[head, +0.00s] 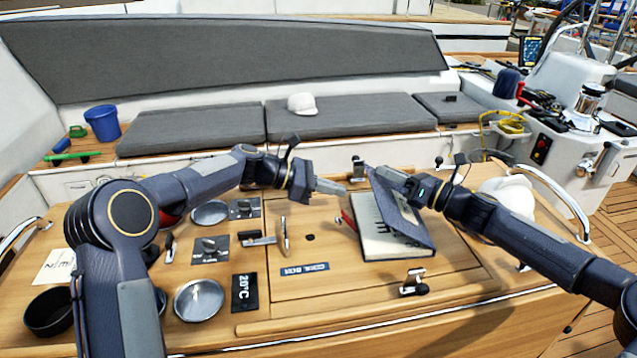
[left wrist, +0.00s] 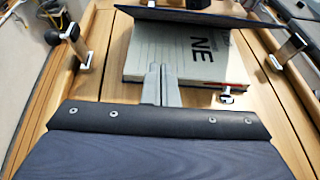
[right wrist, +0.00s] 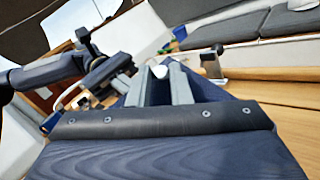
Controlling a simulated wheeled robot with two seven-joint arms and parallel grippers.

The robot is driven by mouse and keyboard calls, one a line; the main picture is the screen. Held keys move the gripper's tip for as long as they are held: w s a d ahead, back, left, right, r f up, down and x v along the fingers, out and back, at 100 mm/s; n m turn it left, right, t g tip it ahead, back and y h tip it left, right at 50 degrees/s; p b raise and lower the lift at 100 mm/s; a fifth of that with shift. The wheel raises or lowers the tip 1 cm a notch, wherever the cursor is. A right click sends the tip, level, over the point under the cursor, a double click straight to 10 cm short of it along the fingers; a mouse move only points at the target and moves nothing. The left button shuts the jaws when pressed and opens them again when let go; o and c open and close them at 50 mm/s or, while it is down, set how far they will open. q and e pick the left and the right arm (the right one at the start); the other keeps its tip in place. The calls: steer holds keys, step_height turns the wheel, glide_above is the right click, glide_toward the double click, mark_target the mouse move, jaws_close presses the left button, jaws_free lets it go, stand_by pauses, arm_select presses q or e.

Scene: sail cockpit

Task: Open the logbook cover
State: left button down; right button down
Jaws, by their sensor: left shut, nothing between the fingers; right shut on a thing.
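The logbook (head: 382,242) lies on the wooden table, with its pale pages showing. Its dark blue cover (head: 408,222) is raised and tilted over the right part of the pages. My right gripper (head: 377,173) is shut on the cover at its far upper corner; in the right wrist view its fingers (right wrist: 162,90) have the blue cover around them. My left gripper (head: 343,188) is shut and empty, just left of the logbook's far end.
A metal latch (head: 414,282) stands in front of the logbook and another (head: 358,168) behind it. A white helmet-like object (head: 510,194) sits at right.

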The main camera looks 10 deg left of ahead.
arm_select(q)
steer(key=x, duration=0.3)
steer(key=shift+d+f, duration=0.15)
steer(key=shift+d, duration=0.25)
steer(key=shift+w+d+r, duration=0.1)
steer(key=shift+d+r, duration=0.2)
steer(key=shift+r, duration=0.3)
steer(key=shift+w+d+r, duration=0.1)
steer(key=shift+d+r, duration=0.25)
steer(key=shift+r, duration=0.2)
steer(key=shift+w+d+r, duration=0.1)
steer(key=shift+d+r, duration=0.25)
steer(key=shift+r, duration=0.2)
